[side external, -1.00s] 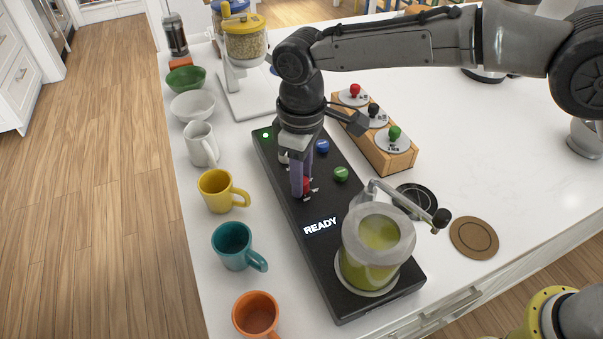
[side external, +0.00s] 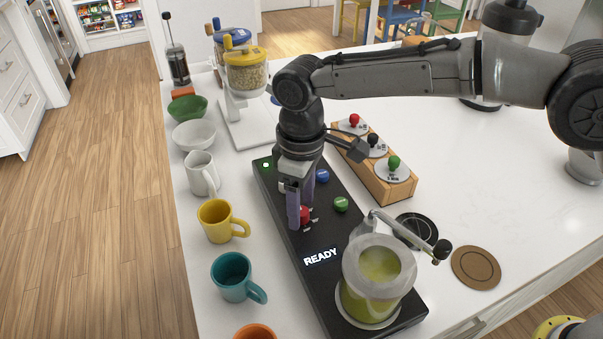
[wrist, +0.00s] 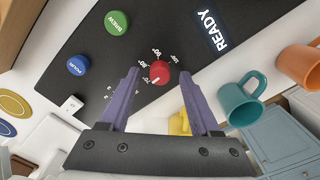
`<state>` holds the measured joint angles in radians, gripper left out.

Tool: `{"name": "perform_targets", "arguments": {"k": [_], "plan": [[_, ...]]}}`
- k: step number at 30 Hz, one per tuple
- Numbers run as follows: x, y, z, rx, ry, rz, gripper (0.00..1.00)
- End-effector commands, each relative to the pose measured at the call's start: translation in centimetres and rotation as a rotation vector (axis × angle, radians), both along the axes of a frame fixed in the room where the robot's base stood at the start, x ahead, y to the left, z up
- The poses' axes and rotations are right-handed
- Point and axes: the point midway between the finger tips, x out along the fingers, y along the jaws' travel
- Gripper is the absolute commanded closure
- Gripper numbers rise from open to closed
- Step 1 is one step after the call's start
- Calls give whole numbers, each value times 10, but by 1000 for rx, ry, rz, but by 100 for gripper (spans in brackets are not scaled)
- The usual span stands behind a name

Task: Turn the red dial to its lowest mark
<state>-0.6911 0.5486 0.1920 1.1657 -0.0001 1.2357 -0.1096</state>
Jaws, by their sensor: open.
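The red dial (side external: 305,214) sits on the black control panel (side external: 290,238), between the blue knob and the READY display. In the wrist view, the red dial (wrist: 160,72) lies between my two purple fingers, with visible space on both sides. White degree marks surround it, and a short white line shows on its lower left part. The marks are too small to read surely. My gripper (wrist: 159,73) is open, pointing down over the panel. In the side view, my gripper (side external: 302,220) stands at the dial and its near finger partly covers it. Contact with the dial is not visible.
The panel also has a blue knob (side external: 322,176), a green knob (side external: 341,204) and a lit READY display (side external: 320,257). A glass canister (side external: 380,275) stands at its near end. Mugs line the left, including yellow (side external: 216,222) and teal (side external: 231,277). A wooden lever box (side external: 388,185) stands right.

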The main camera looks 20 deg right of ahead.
Motion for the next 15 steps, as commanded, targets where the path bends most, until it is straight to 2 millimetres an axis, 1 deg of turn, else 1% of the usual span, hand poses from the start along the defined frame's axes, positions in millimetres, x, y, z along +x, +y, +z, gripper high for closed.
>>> {"name": "perform_targets", "arguments": {"k": [5, 12, 15], "plan": [[1, 1, 33, 4, -6, 0, 36], [1, 1, 85, 4, -5, 0, 36], [1, 0, 103, 3, -4, 0, 36]]}}
